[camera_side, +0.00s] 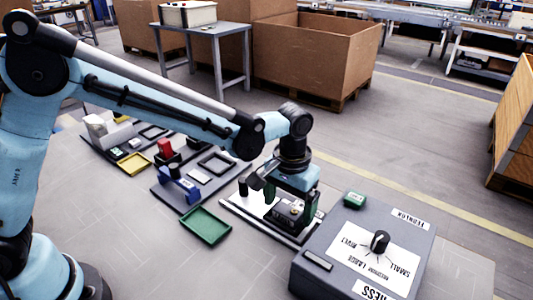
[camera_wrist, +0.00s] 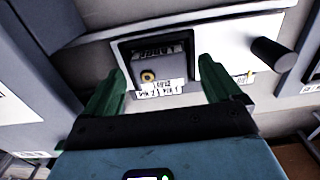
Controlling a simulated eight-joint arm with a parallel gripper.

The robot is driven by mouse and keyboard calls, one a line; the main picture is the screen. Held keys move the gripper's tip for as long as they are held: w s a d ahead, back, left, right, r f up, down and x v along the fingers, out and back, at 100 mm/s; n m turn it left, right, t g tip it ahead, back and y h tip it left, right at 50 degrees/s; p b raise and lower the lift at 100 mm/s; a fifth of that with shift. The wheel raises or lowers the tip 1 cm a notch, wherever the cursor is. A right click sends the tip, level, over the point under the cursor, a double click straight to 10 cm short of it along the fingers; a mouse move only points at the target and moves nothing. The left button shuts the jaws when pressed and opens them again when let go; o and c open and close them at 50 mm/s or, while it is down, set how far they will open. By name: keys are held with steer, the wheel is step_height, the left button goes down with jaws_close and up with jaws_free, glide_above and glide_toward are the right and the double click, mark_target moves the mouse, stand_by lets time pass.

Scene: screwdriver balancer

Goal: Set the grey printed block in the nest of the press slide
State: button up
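The grey printed block (camera_wrist: 158,68) shows white labels and a brass-coloured ring in the wrist view. It lies within the dark square frame of the nest (camera_wrist: 122,52) on the white press slide (camera_wrist: 222,40). I cannot tell whether it is fully seated. My gripper (camera_wrist: 163,72) is open, with one green finger on each side of the block and apart from it. In the side view my gripper (camera_side: 289,206) is low over the slide (camera_side: 240,205), with the block (camera_side: 287,213) between the fingers. The slide's dark knob (camera_wrist: 273,54) stands to the right in the wrist view.
The grey press box (camera_side: 318,236) with its dial (camera_side: 380,241) stands close to the right of the slide. A small green device (camera_side: 354,199) is on its rear edge. An empty green tray (camera_side: 206,226) and a blue fixture (camera_side: 178,186) lie to the left.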

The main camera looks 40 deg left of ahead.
steer(key=shift+r, duration=0.15)
step_height(320, 180, up, 12)
stand_by(0.7)
step_height(320, 180, up, 5)
steer(key=shift+f, duration=0.1)
stand_by(0.7)
stand_by(0.4)
steer(key=s+a+f+t, duration=0.3)
steer(key=s+a, duration=0.3)
steer(key=a, duration=0.3)
steer(key=s+a+f+t, duration=0.4)
steer(key=s+a, duration=0.2)
steer(key=a, duration=0.3)
steer(key=shift+a, duration=0.25)
